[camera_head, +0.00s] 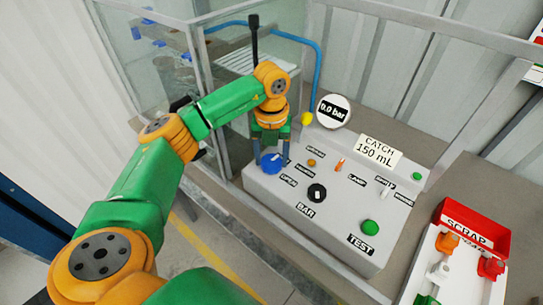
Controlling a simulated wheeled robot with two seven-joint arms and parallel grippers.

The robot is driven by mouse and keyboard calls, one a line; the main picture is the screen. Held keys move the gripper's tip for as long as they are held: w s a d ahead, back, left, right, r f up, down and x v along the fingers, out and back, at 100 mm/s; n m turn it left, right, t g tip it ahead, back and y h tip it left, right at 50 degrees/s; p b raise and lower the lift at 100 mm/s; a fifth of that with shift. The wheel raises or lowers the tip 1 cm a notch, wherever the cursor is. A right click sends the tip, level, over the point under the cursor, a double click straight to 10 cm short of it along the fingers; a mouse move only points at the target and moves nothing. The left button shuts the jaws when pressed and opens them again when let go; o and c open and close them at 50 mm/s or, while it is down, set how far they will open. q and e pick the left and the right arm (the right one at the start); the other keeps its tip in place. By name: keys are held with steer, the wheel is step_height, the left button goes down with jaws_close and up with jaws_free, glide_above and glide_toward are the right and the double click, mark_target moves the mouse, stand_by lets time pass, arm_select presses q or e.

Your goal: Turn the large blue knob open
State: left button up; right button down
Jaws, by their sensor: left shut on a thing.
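The large blue knob (271,163) is on the left side of the light grey control panel (337,227). My left gripper (272,152) points down over the knob and is shut on it, with its blue-grey fingers on either side. The gripper partly covers the knob's top, so I cannot tell how far the knob is turned. A label reading "OPEN" (289,181) is just below and right of the knob. My right gripper is not in view.
The panel also carries a black knob (317,193), a green button (370,227), an orange lever (340,165) and a round gauge (333,112) reading 0.0 bar. A glass enclosure (150,60) stands behind left. A red scrap bin (473,228) is at right.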

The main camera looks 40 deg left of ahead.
arm_select(q)
steer(key=m, duration=0.8)
steer(key=shift+a+m+b, duration=0.1)
steer(key=shift+m+b, duration=0.2)
steer(key=m, duration=0.4)
steer(key=shift+w+r+m, duration=0.1)
steer(key=shift+m, duration=2.2)
steer(key=o, duration=1.4)
